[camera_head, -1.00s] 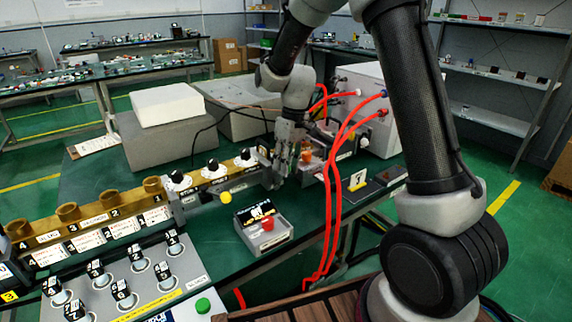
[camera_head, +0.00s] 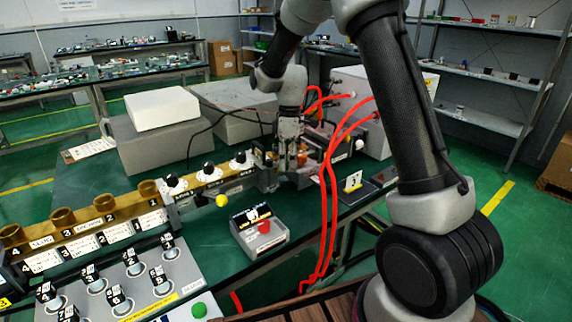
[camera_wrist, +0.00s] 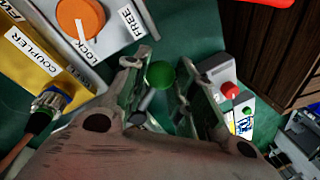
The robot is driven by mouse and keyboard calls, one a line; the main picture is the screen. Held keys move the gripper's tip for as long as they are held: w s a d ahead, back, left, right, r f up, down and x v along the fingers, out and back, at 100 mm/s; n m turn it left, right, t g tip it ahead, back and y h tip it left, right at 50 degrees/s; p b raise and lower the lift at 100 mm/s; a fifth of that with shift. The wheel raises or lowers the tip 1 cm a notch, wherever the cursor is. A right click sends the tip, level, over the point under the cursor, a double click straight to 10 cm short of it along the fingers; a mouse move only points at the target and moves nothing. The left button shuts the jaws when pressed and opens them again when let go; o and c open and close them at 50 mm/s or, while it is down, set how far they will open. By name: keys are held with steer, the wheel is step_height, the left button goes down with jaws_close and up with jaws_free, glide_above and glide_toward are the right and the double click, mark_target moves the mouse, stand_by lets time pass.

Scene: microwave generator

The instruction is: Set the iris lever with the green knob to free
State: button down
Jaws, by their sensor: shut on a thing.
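The green knob (camera_wrist: 160,74) sits between the two fingers of my gripper (camera_wrist: 167,62) in the wrist view, on a short dark shaft. My gripper is shut on this lever. In the head view my gripper (camera_head: 290,160) is at the far right end of the bench assembly, and the green knob is hidden there. Beside the fingers in the wrist view is an orange dial (camera_wrist: 80,17) on a grey plate with the labels LOCK (camera_wrist: 88,49) and FREE (camera_wrist: 130,19). The white line on the dial points toward LOCK.
A yellow COUPLER block (camera_wrist: 40,62) and a cable connector (camera_wrist: 48,101) are close to the left finger. A grey box with a red button (camera_head: 263,227) stands in front of the assembly. Red hoses (camera_head: 328,190) hang just right of my gripper.

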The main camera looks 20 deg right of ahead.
steer(key=shift+w+d+n+h, duration=0.25)
steer(key=shift+w+n, duration=0.4)
steer(key=shift+n, duration=0.55)
steer(key=shift+w+d+n+h, duration=0.25)
steer(key=shift+w+n, duration=0.35)
steer(key=shift+n, duration=0.6)
steer(key=c, duration=1.1)
jaws_free()
steer(key=shift+c, duration=0.2)
step_height(320, 180, up, 12)
steer(key=w, duration=0.2)
steer(key=shift+w, duration=0.2)
steer(key=shift+f, duration=0.1)
